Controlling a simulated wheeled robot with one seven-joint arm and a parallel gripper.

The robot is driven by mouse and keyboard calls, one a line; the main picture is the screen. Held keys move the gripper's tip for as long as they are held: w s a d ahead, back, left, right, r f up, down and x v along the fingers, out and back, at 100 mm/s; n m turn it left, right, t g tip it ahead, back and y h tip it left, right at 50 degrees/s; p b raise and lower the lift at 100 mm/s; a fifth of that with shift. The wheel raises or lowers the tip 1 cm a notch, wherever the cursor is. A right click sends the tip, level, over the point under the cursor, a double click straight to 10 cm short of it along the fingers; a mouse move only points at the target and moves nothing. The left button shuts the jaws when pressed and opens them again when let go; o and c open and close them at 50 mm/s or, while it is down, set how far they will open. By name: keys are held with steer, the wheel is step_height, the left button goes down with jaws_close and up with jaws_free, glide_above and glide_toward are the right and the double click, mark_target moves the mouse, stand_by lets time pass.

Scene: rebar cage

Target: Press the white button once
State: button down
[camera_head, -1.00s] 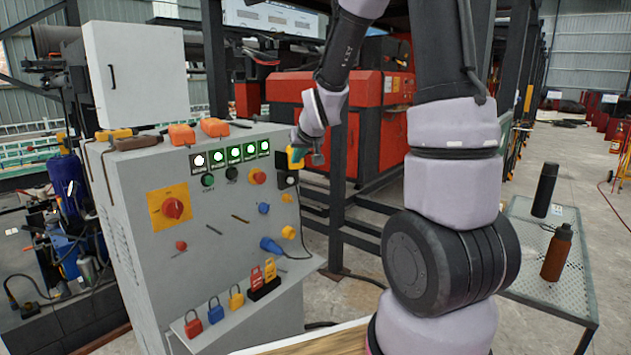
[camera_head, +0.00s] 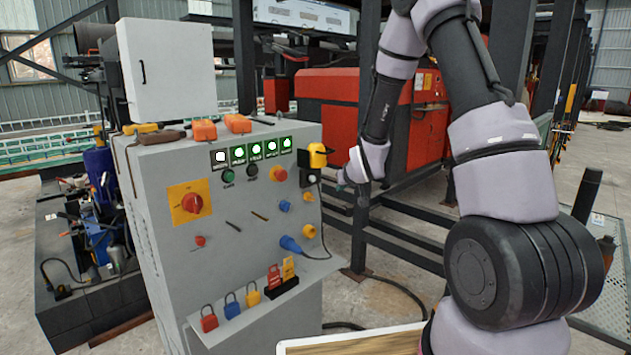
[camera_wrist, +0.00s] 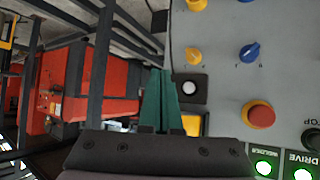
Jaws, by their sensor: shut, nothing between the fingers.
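The white button (camera_wrist: 189,87) is round and sits in a black square housing at the right edge of the grey control cabinet (camera_head: 240,205). In the head view the button (camera_head: 312,179) is small, just below a yellow box. My gripper (camera_wrist: 161,72) shows teal fingers, shut and empty, in the wrist view. The fingers lie just left of the button there; I see no contact, and the depth gap is hard to judge. In the head view my wrist is right of the button and the fingertips cannot be made out clearly.
A red mushroom button (camera_wrist: 259,114), a blue knob (camera_wrist: 249,51) and yellow knobs are near the white button. The yellow box (camera_head: 318,156) juts out above it. Several lit indicators (camera_head: 254,152) line the cabinet's top. Dark steel posts (camera_head: 361,190) stand behind my wrist.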

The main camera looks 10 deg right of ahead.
mark_target(315, 180)
steer(key=w+a, duration=0.5)
steer(key=w, duration=0.2)
steer(key=shift+a, duration=0.15)
steer(key=shift+w+a, duration=0.1)
steer(key=shift+w, duration=0.05)
stand_by(2.0)
steer(key=shift+w+a, duration=0.15)
steer(key=shift+w, duration=0.1)
steer(key=shift+w+a, duration=0.5)
steer(key=shift+w, duration=0.15)
stand_by(1.3)
steer(key=shift+d, duration=0.1)
steer(key=shift+s+d, duration=0.3)
steer(key=shift+s, duration=0.2)
steer(key=shift+s+d, duration=0.3)
steer(key=shift+s, duration=0.2)
steer(key=shift+s+d, duration=0.75)
steer(key=shift+s, duration=0.3)
steer(key=shift+s+d, duration=0.75)
steer(key=shift+s, duration=0.25)
